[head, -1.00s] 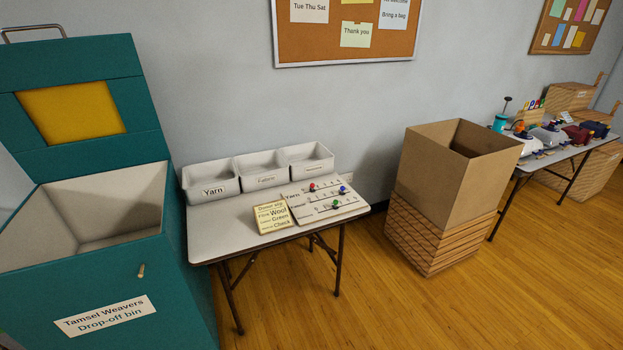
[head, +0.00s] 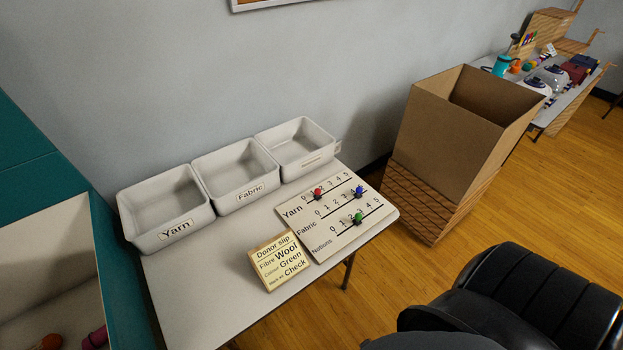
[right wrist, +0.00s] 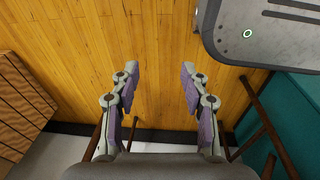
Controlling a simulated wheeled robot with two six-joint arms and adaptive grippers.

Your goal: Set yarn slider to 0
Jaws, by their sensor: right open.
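The slider board (head: 338,238) lies on the folding table, with rows labelled Yarn, Fabric and Notions. The red Yarn knob (head: 318,193) is near the low end of its row, close to the 1. The blue Fabric knob (head: 359,191) is near the 4. The green Notions knob (head: 357,218) is near the 2. My right gripper (right wrist: 160,74) is open and empty in the right wrist view, over the wooden floor; the board is not in that view. My left gripper is in neither current view.
Three white trays (head: 178,238) line the table's back. A donor slip (head: 276,262) stands beside the board on the table (head: 192,300). A teal bin (head: 118,258) is at the left. A tall cardboard box (head: 440,138) stands right of the table.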

